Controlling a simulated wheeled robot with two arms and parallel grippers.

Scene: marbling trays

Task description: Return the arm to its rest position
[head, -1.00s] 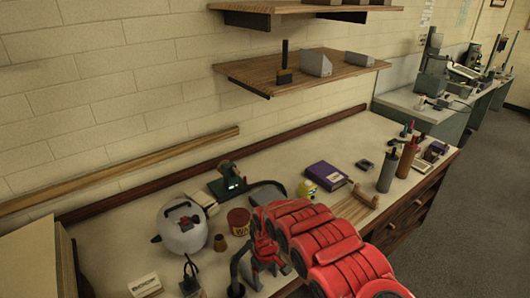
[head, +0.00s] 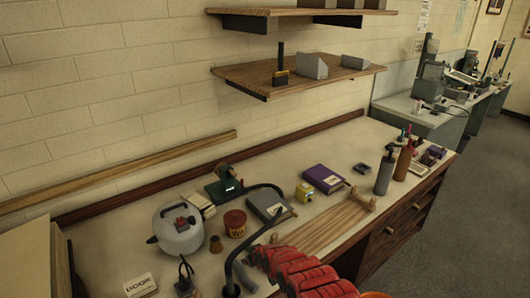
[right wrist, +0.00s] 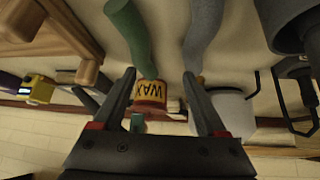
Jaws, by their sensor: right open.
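My right arm shows in the head view as a red ribbed arm entering from the bottom, over the near edge of the bench. Its gripper shows clearly in the right wrist view (right wrist: 160,78), with two dark fingers spread apart and nothing held between them. In that upside-down view, a wax tin (right wrist: 150,92) appears beyond the fingers, in the gap. The same red wax tin (head: 235,222) stands on the bench in the head view, apart from the arm. My left gripper is in neither view.
The bench (head: 330,150) holds a white kettle (head: 180,232), a grey book (head: 270,205), a purple book (head: 323,178), a wooden rack (head: 325,222) and bottles (head: 385,172). A dark curved stem (head: 232,262) rises near the arm. A shelf (head: 350,75) hangs above.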

